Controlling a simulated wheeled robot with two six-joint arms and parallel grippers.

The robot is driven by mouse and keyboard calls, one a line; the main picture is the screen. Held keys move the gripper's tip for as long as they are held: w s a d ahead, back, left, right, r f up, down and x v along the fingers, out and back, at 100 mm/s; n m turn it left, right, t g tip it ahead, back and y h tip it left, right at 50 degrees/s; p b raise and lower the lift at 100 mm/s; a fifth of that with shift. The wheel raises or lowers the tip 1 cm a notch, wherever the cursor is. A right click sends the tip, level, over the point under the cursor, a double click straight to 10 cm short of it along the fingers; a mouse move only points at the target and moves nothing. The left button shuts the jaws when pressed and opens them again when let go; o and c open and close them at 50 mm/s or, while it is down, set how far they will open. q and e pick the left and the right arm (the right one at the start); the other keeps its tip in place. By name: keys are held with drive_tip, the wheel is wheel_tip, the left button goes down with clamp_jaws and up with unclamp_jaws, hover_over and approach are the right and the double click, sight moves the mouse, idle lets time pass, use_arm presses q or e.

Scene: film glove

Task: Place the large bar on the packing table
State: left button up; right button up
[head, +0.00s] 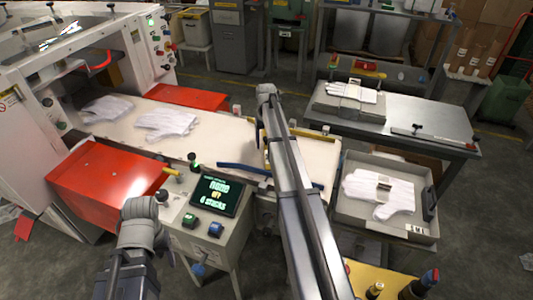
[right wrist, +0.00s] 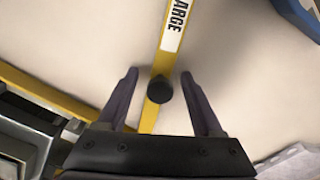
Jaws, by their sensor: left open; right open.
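A yellow bar (right wrist: 166,62) with a white label ending in "ARGE" and a round black knob lies on a cream surface in the right wrist view. My right gripper (right wrist: 158,78) is open, its fingers on either side of the bar near the knob, with gaps showing. In the head view a yellow strip (head: 266,160) shows beside my right arm, which hides the right gripper and much of the surface there. My left arm is low at the left; its fingers are not visible. A steel table (head: 455,128) at the right holds stacked gloves; I cannot tell whether it is the packing table.
A blue bar (head: 243,168) lies on the cream bed (head: 215,140), with white gloves (head: 165,122) at the left. A grey tray (head: 412,229) of gloves, a red cover (head: 105,185) and a control panel (head: 215,194) stand nearby. A steel bar (head: 430,136) lies on the steel table.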

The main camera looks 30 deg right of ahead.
clamp_jaws()
idle(0.6)
